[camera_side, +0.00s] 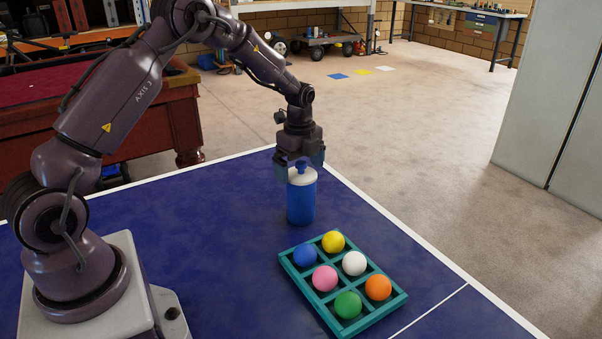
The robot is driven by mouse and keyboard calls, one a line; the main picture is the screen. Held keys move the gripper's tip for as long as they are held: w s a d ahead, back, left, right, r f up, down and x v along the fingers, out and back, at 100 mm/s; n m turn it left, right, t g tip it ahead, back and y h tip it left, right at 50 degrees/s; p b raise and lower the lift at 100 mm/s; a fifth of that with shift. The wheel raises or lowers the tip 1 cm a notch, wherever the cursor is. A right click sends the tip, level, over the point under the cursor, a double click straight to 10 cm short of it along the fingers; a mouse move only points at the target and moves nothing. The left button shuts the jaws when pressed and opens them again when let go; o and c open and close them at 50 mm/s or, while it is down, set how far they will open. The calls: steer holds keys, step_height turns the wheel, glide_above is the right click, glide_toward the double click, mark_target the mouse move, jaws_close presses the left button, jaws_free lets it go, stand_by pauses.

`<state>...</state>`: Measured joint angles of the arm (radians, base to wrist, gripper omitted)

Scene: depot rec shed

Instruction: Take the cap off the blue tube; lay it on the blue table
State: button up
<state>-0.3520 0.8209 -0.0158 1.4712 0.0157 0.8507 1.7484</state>
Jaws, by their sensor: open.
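The blue tube (301,204) stands upright on the blue table (208,235), near its far edge. A white cap (302,177) with a blue knob (301,165) sits on top of the tube. My gripper (301,172) points down over the tube, with its fingers apart on either side of the cap and knob. The fingers look open, and I cannot tell whether either one touches the cap. The top of the knob is partly hidden under the gripper body.
A teal tray (391,310) with compartments holds several coloured balls, in front of the tube and to its right. The table is bare left of the tube and tray. A white line marks the table's edge. A red-topped table (60,78) stands behind at left.

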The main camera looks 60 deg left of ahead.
steer(key=shift+f, duration=0.15)
steer(key=shift+c, duration=0.2)
steer(key=c, duration=0.8)
